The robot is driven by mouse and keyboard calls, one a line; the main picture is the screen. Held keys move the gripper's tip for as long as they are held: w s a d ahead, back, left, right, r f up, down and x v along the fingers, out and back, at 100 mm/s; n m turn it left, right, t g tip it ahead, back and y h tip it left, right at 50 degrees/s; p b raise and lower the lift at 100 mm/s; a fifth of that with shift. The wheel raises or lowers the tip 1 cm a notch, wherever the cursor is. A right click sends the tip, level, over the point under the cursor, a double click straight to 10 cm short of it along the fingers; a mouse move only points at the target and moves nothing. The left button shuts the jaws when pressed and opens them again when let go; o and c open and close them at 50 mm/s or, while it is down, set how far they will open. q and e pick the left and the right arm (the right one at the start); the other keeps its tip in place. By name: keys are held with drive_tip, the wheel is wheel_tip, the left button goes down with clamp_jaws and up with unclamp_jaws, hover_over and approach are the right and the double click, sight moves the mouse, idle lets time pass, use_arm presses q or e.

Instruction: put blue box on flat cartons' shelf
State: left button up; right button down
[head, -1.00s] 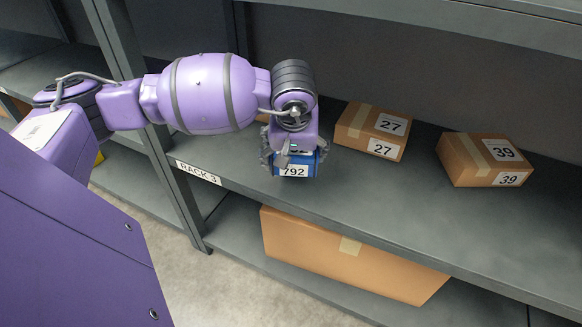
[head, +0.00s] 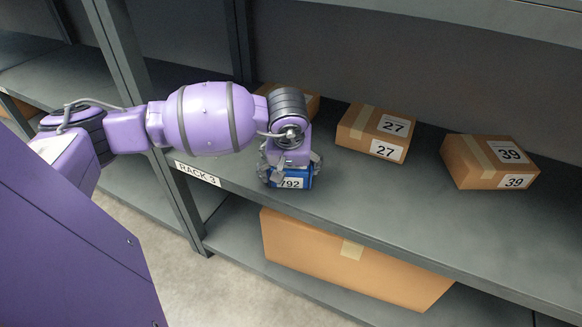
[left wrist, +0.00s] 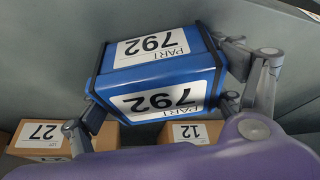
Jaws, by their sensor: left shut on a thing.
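The blue box (head: 291,180), labelled 792, is in my left gripper (head: 289,170) at the left part of the middle shelf (head: 350,205) of rack 3. In the left wrist view the fingers of my left gripper (left wrist: 165,85) are closed on both sides of the blue box (left wrist: 160,75). The box appears at or just above the shelf surface; whether it touches is hard to tell. Flat cartons stand on this shelf: one labelled 27 (head: 374,131), one labelled 39 (head: 488,161), and one partly hidden behind my arm (head: 304,103). My right gripper is not in view.
A large carton (head: 350,265) lies on the lower shelf. A rack post (head: 150,120) stands left of the box, and a label plate (head: 198,173) reads RACK 3. The shelf front between the box and carton 39 is clear. An upper shelf edge (head: 480,20) overhangs.

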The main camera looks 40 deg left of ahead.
use_arm(q)
drive_tip(key=o, duration=1.5)
drive_tip(key=shift+r, duration=0.2)
drive_tip(key=p+v, duration=0.2)
drive_tip(key=v, duration=0.8)
drive_tip(key=shift+r+p, duration=0.35)
drive_tip(key=shift+s+d+r, duration=0.2)
drive_tip(key=shift+s+r, duration=0.1)
drive_tip(key=shift+r, duration=0.25)
